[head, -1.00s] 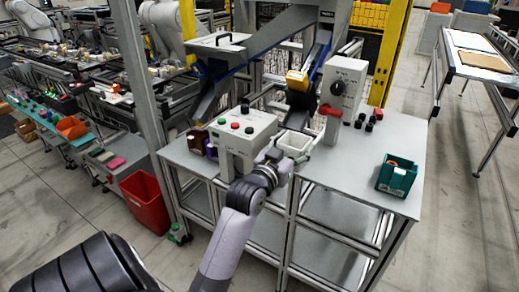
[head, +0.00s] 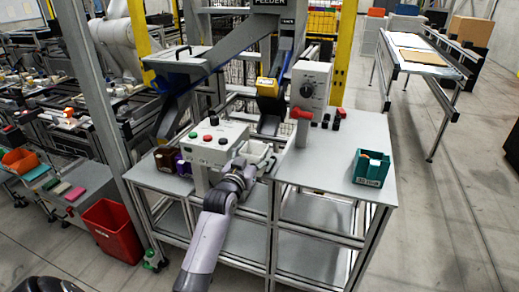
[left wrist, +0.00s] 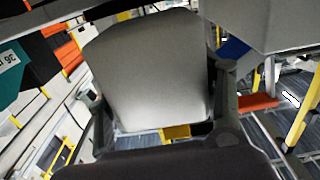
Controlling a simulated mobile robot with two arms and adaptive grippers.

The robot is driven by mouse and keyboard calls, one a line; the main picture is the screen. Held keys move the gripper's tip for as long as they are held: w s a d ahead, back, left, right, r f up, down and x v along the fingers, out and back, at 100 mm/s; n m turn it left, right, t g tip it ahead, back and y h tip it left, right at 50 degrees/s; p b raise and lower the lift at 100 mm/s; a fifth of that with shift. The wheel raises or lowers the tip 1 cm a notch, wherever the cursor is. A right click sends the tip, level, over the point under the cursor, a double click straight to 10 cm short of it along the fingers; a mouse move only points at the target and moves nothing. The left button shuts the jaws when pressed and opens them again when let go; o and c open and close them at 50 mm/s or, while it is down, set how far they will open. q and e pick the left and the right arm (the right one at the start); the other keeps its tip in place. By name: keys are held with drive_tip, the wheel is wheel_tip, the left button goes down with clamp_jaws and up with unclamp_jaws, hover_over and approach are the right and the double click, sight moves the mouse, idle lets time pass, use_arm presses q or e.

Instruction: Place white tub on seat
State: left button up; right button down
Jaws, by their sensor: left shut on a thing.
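The white tub (head: 257,151) is an open-topped, light container at the middle of the bench, just right of the white button box. My left gripper (head: 246,166) is shut on its near side. In the left wrist view the tub (left wrist: 150,70) fills the middle as a pale grey-white wall, with the dark fingers of the left gripper (left wrist: 163,105) on either side of it. I cannot tell whether the tub touches the bench. I cannot pick out the seat for certain. My right gripper is not in view.
The grey bench (head: 320,175) has free room right of the tub. On it stand the white button box (head: 212,142), a grey dial box (head: 309,88), a red-handled part (head: 301,125) and a teal bin (head: 370,168). A red bin (head: 112,230) stands on the floor at left.

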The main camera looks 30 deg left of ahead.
sight(258, 153)
use_arm(q)
drive_tip(key=x, duration=0.5)
drive_tip(key=shift+w, duration=0.2)
drive_tip(key=shift+f, duration=0.65)
drive_tip(key=shift+s+f, duration=0.1)
drive_tip(key=shift+f, duration=0.2)
drive_tip(key=o, duration=1.1)
drive_tip(key=shift+o, duration=0.2)
